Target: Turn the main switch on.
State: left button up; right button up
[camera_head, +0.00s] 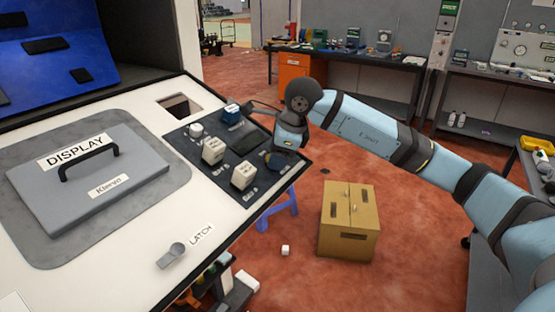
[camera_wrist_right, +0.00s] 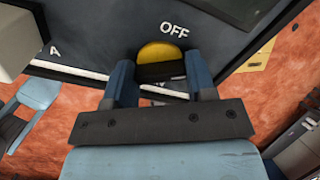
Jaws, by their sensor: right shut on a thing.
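The main switch is a round yellow knob with a black bar handle. In the right wrist view the yellow knob (camera_wrist_right: 162,51) sits beside the white word OFF on the dark panel. My right gripper (camera_wrist_right: 160,72) has one finger at each end of the black bar and is shut on it. In the head view my right gripper (camera_head: 281,152) reaches down to the right edge of the control panel (camera_head: 213,171) and largely hides the switch. The left gripper is in neither view.
White block-like parts (camera_head: 213,151) and a blue one (camera_head: 231,111) stand on the panel, left of my gripper. The grey display cover (camera_head: 130,195) and latch knob (camera_head: 172,253) are on the white console top. A cardboard box (camera_head: 345,245) stands on the red floor.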

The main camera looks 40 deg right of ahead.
jog(key=m+b, duration=0.1)
jog(key=m, duration=0.2)
jog(key=shift+m, duration=0.3)
jog(key=shift+m+b, duration=0.4)
jog(key=shift+m, duration=0.8)
jog(key=o, duration=0.9)
jog(key=shift+o, duration=0.2)
jog(key=v, duration=1.4)
jog(key=shift+f, duration=0.1)
